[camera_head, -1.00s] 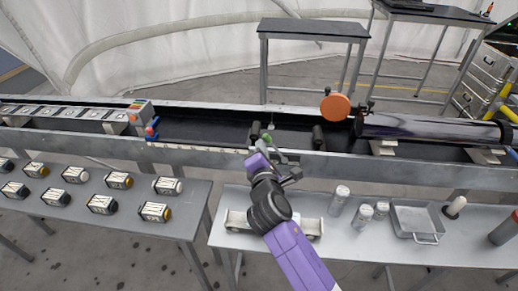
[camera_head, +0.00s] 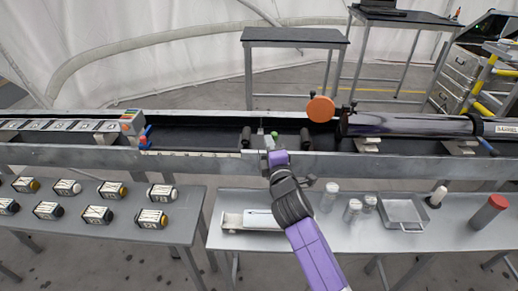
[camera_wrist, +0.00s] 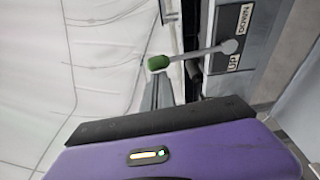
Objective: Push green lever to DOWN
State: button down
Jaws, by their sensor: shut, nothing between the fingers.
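The green lever shows in the wrist view as a green knob (camera_wrist: 157,63) on a thin grey rod, which runs right to a round pivot on a grey panel. The panel has a DOWN label (camera_wrist: 246,22) above the rod and a UP label (camera_wrist: 233,62) just below it. In the head view a small green knob (camera_head: 274,134) stands at the trough, just beyond my gripper (camera_head: 278,158). My purple gripper is shut and empty; in the wrist view its purple body and dark edge (camera_wrist: 160,120) fill the bottom, apart from the knob in the picture. Any contact cannot be told.
A long grey trough (camera_head: 90,156) crosses the view, with dark rollers (camera_head: 246,137) beside the lever. A dark cylinder (camera_head: 405,124) with an orange disc (camera_head: 321,109) lies to the right. The front tables hold bottles, a tray (camera_head: 403,212) and several labelled canisters (camera_head: 152,218).

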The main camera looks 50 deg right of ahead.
jog(key=s+d+f+m+h+b, duration=0.1)
jog(key=s+d+m+h+b, duration=0.1)
jog(key=s+d+m+b, duration=0.2)
jog(key=s+m+b, duration=0.2)
jog(key=m+b, duration=0.1)
jog(key=m, duration=0.1)
jog(key=shift+d+m+t, duration=0.35)
jog(key=shift+m+t, duration=0.05)
jog(key=shift+f, duration=0.15)
dwell(0.3)
